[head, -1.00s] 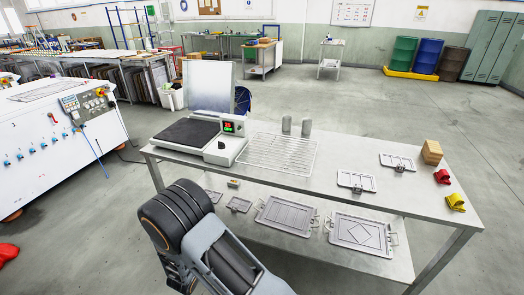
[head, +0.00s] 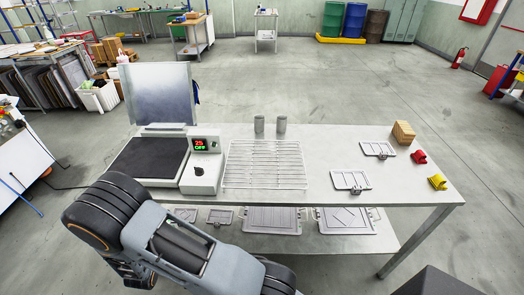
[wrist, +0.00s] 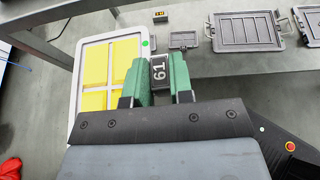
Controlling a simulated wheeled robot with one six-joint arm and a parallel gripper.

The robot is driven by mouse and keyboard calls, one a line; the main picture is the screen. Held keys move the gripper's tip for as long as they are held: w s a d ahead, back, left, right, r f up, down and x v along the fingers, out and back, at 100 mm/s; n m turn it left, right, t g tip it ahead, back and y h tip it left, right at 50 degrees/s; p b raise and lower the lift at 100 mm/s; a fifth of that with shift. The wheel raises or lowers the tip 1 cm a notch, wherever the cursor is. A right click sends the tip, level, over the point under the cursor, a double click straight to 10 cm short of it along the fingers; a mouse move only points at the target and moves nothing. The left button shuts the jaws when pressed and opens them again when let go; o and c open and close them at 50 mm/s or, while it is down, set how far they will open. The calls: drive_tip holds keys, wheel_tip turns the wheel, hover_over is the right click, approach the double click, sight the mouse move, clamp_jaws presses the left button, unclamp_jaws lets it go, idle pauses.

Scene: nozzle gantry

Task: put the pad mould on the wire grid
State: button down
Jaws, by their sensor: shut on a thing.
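The pad mould (wrist: 96,72), a pale-framed tray with yellow panels and a green dot, shows at left in the wrist view. My gripper (wrist: 160,72) has green fingers shut on a dark block marked 61, which looks like the mould's handle. The mould extends to the left of the fingers. The wire grid (head: 265,165) lies bare on the table top, right of the hot plate, in the head view. The mould and my gripper's fingers are not visible in the head view.
The hot plate (head: 149,158) has its lid up; its display reads 25 OFF. Two grey cylinders (head: 259,124) (head: 281,124) stand behind the grid. Two metal moulds (head: 351,180) (head: 377,149), a wooden block (head: 403,132) and red and yellow items are at right. More moulds lie on the lower shelf (head: 300,241).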

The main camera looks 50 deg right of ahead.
wheel_tip(320, 180, up, 6)
drive_tip(key=p, duration=0.4)
drive_tip(key=shift+s, duration=0.1)
drive_tip(key=s+d+r+m+g+y, duration=0.1)
drive_tip(key=s+d+r+m+g, duration=0.5)
drive_tip(key=d, duration=0.6)
drive_tip(key=s+d+r+m+g, duration=0.6)
drive_tip(key=d+r, duration=0.2)
drive_tip(key=d, duration=0.4)
drive_tip(key=s+d+r+m+g+y, duration=0.1)
drive_tip(key=s+d+r+m+g, duration=0.5)
drive_tip(key=d, duration=0.6)
drive_tip(key=shift+r+g+y+b, duration=0.3)
drive_tip(key=shift+r+g, duration=0.3)
drive_tip(key=shift+r, duration=0.05)
